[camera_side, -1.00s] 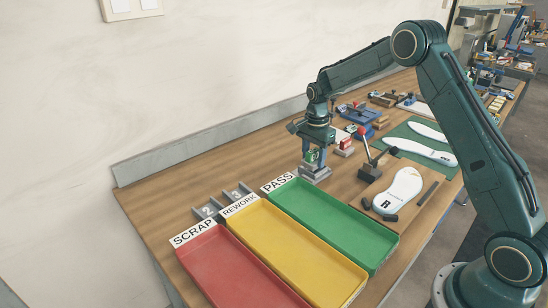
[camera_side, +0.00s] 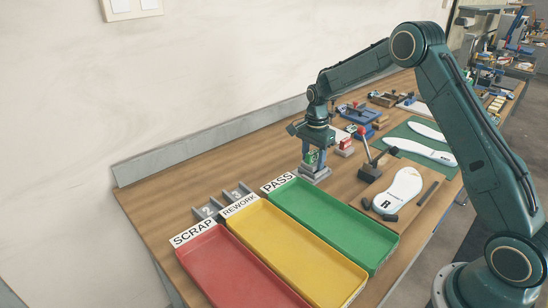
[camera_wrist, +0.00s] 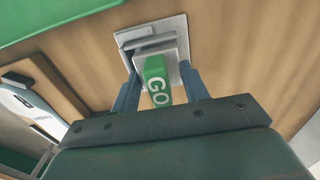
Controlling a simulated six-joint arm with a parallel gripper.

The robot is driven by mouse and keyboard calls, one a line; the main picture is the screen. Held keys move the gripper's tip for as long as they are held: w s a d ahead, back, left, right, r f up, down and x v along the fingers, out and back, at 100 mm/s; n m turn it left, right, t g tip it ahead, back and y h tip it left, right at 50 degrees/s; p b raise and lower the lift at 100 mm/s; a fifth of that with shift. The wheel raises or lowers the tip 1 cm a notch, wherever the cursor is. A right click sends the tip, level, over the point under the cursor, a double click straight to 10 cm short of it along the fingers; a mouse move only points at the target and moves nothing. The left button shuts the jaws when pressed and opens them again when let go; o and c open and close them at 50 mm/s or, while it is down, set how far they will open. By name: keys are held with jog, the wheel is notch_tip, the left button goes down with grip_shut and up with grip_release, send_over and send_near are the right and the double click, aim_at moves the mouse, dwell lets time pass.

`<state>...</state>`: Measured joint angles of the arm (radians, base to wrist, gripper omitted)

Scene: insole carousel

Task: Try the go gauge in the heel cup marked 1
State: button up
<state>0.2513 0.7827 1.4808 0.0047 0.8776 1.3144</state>
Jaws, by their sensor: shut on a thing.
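My gripper (camera_side: 312,158) points down over a grey stepped stand (camera_side: 315,173) behind the green tray. It is shut on the green go gauge (camera_wrist: 157,80), lettered GO, which shows between its two fingers in the wrist view. The gauge is at the stand (camera_wrist: 176,24); whether it is still seated there or just clear of it I cannot tell. A white insole (camera_side: 399,189) with a dark mark at its heel lies on a wooden board, with dark blocks around the heel. I cannot make out a heel cup marked 1.
Red SCRAP (camera_side: 212,262), yellow REWORK (camera_side: 290,252) and green PASS (camera_side: 335,225) trays lie in front, empty. A grey rack marked 2 and 3 (camera_side: 222,203) stands behind them. A red piece on a stand (camera_side: 345,145) and a dark lever clamp (camera_side: 372,162) are close to my gripper's right.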

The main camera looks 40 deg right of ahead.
jog(key=shift+r, duration=0.1)
dwell(3.9)
jog(key=shift+r, duration=3.7)
